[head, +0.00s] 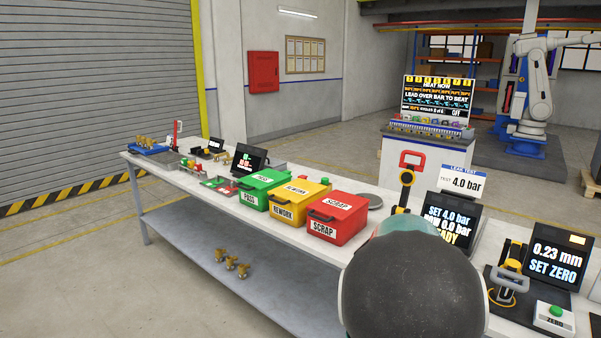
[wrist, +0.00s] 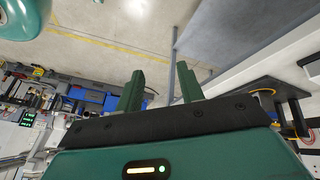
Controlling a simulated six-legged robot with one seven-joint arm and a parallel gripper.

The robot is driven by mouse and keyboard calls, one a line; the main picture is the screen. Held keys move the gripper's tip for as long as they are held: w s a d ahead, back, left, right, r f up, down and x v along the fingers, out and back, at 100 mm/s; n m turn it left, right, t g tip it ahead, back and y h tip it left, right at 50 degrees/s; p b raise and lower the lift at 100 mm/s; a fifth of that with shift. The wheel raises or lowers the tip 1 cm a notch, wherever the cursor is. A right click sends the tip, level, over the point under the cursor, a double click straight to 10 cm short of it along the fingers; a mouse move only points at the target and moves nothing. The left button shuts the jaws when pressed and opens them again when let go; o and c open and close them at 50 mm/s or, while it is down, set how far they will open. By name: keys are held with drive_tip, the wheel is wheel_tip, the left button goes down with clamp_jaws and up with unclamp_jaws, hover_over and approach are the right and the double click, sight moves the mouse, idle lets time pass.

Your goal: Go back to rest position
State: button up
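My gripper (wrist: 160,70) shows in the wrist view as two green fingers standing apart, with nothing visible between them. It is open and empty, and floor lies behind the fingers. In the head view, a large dark rounded part of my arm fills the lower middle and covers part of the bench; the fingers cannot be seen there.
The long workbench (head: 165,176) carries a green bin (head: 262,190), a yellow bin (head: 299,201), a red bin (head: 337,218), a leak test screen (head: 449,222) and a gauge screen (head: 556,255). Brass parts (head: 231,262) lie on its lower shelf. Floor (head: 70,270) at left is clear.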

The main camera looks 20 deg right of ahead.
drive_tip(key=w+a+r+n+t+y, duration=0.1)
drive_tip(key=w+a+r+n+t, duration=0.15)
drive_tip(key=a+n, duration=0.4)
drive_tip(key=w+a+r+n+t+y, duration=0.1)
drive_tip(key=a+r+n+t, duration=0.2)
drive_tip(key=a, duration=0.7)
drive_tip(key=s+a+r+n+t, duration=0.2)
drive_tip(key=s+a+n, duration=0.1)
drive_tip(key=a+n, duration=0.4)
drive_tip(key=s+a+r+n+t+y, duration=0.1)
drive_tip(key=s+a+r+n+t, duration=0.1)
drive_tip(key=a+n, duration=0.5)
drive_tip(key=shift+s+a+r+t, duration=0.35)
drive_tip(key=shift+s+a+r, duration=0.15)
drive_tip(key=shift+a+r, duration=0.35)
drive_tip(key=shift+d+f, duration=0.1)
